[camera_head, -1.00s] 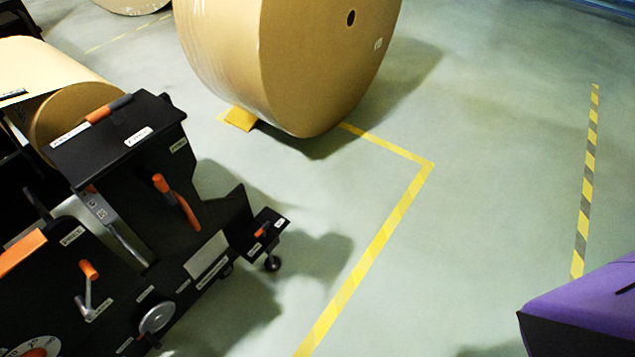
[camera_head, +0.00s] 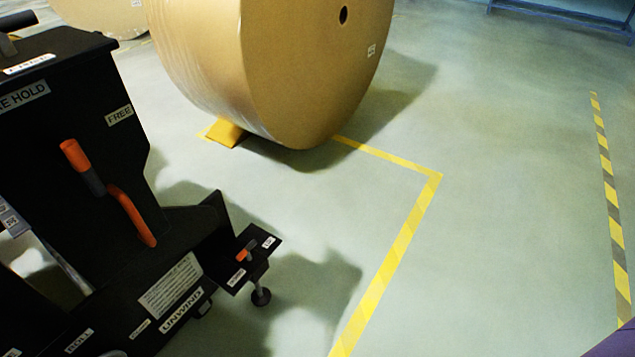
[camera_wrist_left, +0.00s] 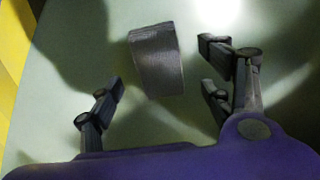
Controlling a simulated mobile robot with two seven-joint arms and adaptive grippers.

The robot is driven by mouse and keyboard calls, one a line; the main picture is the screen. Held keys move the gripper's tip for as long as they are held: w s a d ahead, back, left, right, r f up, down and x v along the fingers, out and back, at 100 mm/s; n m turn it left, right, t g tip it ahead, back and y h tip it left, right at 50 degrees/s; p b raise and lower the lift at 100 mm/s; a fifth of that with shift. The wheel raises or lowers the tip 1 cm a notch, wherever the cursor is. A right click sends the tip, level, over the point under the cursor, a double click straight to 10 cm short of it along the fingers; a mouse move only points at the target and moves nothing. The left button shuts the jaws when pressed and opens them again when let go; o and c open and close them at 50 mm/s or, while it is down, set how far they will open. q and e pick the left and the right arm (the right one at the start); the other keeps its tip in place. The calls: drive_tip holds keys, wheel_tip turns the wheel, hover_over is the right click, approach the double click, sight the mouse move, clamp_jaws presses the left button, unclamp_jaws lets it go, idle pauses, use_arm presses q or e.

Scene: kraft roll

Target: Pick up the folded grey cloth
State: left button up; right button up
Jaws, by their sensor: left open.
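A folded dark grey cloth (camera_wrist_left: 157,62) shows in the left wrist view, at the upper middle, against the pale green floor. My left gripper (camera_wrist_left: 162,86) is open and empty, with one finger to the left of the cloth and the others to its right. The cloth lies beyond and between the fingertips, with visible gaps on both sides. How far the fingertips are above it I cannot tell. The cloth does not show in the head view. My right gripper is not in view.
A black unwind machine (camera_head: 130,260) with orange handles fills the lower left of the head view. A large kraft roll (camera_head: 290,70) stands behind it, against a yellow chock (camera_head: 225,133). Yellow floor tape (camera_head: 395,255) and a striped line (camera_head: 607,180) cross otherwise clear floor.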

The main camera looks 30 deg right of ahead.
use_arm(q)
drive_tip(key=f+b, duration=0.1)
drive_tip(key=f, duration=0.1)
drive_tip(key=f+b, duration=0.2)
drive_tip(key=f, duration=0.1)
drive_tip(key=shift+w+d, duration=0.15)
drive_tip(key=shift+w, duration=0.05)
drive_tip(key=c, duration=1.3)
drive_tip(key=shift+r, duration=0.15)
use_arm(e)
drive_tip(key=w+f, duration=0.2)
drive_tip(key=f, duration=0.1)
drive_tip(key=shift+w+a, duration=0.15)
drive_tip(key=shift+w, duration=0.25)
